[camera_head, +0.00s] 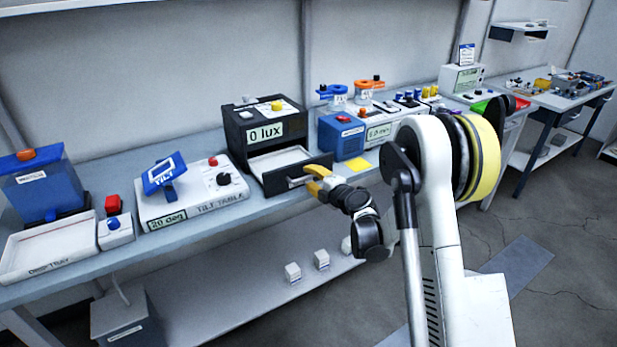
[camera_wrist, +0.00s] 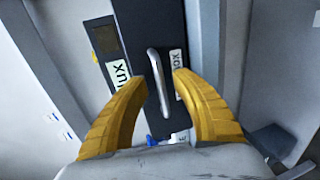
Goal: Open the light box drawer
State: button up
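The light box (camera_head: 262,118) is a black box with a "0 lux" display on the bench. Its drawer (camera_head: 283,157) stands pulled out toward me, with its white inside showing behind a black front. The silver bar handle (camera_head: 298,182) is on that front; the wrist view shows the handle (camera_wrist: 157,78) running lengthwise between my yellow fingers. My gripper (camera_head: 314,179) is at the drawer front. In the wrist view my gripper (camera_wrist: 160,84) is open, with a gap on both sides of the handle. I cannot tell whether the fingertips touch the front.
A tilt table (camera_head: 195,196) stands left of the light box, and a blue box (camera_head: 341,136) stands to its right. Small white blocks (camera_head: 292,272) stand on the lower shelf. The floor in front is clear.

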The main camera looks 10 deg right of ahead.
jog(key=v, duration=1)
jog(key=shift+s, duration=0.3)
jog(key=shift+d+r, duration=0.1)
notch_tip(320, 180, up, 14)
jog(key=s+d+m+t+h, duration=0.1)
jog(key=d+m+t+h, duration=0.15)
jog(key=m, duration=0.35)
jog(key=s+d+r+m+h, duration=0.4)
jog(key=s+r+m+h, duration=0.2)
jog(key=s+m+h, duration=0.15)
jog(key=s+a+f+m+g+y, duration=0.1)
jog(key=s+a+f+m+g, duration=0.1)
jog(key=s, duration=0.6)
jog(key=s+a+f+m+g+y, duration=0.2)
jog(key=s+a+f+g, duration=0.3)
jog(key=s, duration=0.4)
jog(key=s+a+f+m+g+y, duration=0.2)
jog(key=s+a+f+m+g, duration=0.1)
jog(key=s+f, duration=0.3)
jog(key=s+m, duration=0.1)
jog(key=s, duration=0.1)
jog(key=shift+s+a, duration=0.15)
jog(key=shift+s, duration=0.2)
